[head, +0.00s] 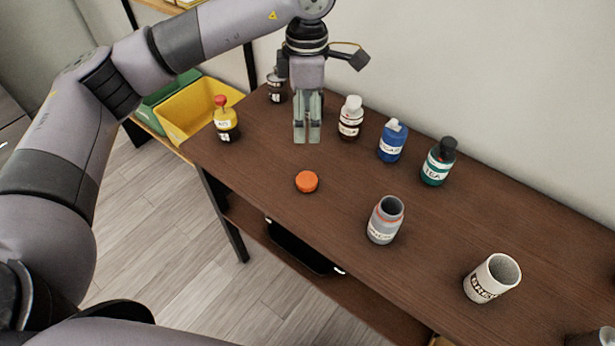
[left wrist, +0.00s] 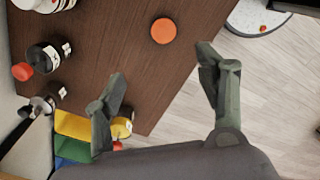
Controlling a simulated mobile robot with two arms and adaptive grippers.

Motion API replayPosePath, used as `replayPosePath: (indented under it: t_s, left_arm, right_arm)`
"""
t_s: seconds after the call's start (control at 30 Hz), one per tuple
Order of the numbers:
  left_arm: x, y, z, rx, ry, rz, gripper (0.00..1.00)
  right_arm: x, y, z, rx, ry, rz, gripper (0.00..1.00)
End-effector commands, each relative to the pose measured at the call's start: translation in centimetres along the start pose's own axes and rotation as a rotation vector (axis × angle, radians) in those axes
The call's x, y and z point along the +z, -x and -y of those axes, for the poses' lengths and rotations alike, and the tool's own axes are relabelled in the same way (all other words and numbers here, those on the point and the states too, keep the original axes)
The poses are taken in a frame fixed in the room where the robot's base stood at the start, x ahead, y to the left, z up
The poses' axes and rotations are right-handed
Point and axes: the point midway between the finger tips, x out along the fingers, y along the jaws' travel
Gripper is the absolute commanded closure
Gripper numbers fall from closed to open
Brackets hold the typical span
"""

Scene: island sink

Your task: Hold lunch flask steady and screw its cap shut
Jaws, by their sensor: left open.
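The lunch flask (head: 381,224) looks like the grey, open-mouthed bottle with a label and a red band. It stands upright on the dark wooden table in the head view. The orange cap (head: 306,182) lies on the table to its left, apart from it. The cap also shows in the left wrist view (left wrist: 163,31), beyond my fingertips. My left gripper (head: 307,137) is above the table behind the cap, fingers pointing down. In the left wrist view its fingers (left wrist: 161,65) are spread with nothing between them. My right gripper is not in view.
A yellow jar (head: 226,124) stands at the left edge, near a yellow bin (head: 196,108).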

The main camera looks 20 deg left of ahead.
Motion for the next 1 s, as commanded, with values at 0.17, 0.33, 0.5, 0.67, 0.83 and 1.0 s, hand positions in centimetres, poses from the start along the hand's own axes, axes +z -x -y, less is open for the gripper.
replayPosePath:
  t_s: [0.17, 0.33, 0.5, 0.67, 0.83, 1.0]
  left_arm:
    - [0.1, -0.2, 0.1, -0.002, -0.001, 0.002, 0.35]
    - [0.0, -2.3, 0.2, -0.006, -0.001, 0.001, 0.35]
    - [0.1, -6.0, 0.2, -0.007, -0.001, 0.001, 0.35]
    - [0.1, -9.4, 0.2, -0.006, -0.001, 0.001, 0.35]
    - [0.1, -11.7, 0.2, -0.004, -0.001, 0.004, 0.35]
    - [0.2, -12.3, 0.2, -0.002, -0.001, 0.005, 0.35]
  right_arm:
    - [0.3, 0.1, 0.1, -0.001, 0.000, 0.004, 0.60]
    - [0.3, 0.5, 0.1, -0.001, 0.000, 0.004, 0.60]
    - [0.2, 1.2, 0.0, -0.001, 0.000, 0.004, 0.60]
    - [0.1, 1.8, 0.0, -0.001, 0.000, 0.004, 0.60]
    - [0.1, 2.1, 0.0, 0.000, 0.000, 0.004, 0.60]
    - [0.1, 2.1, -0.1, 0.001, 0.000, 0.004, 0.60]
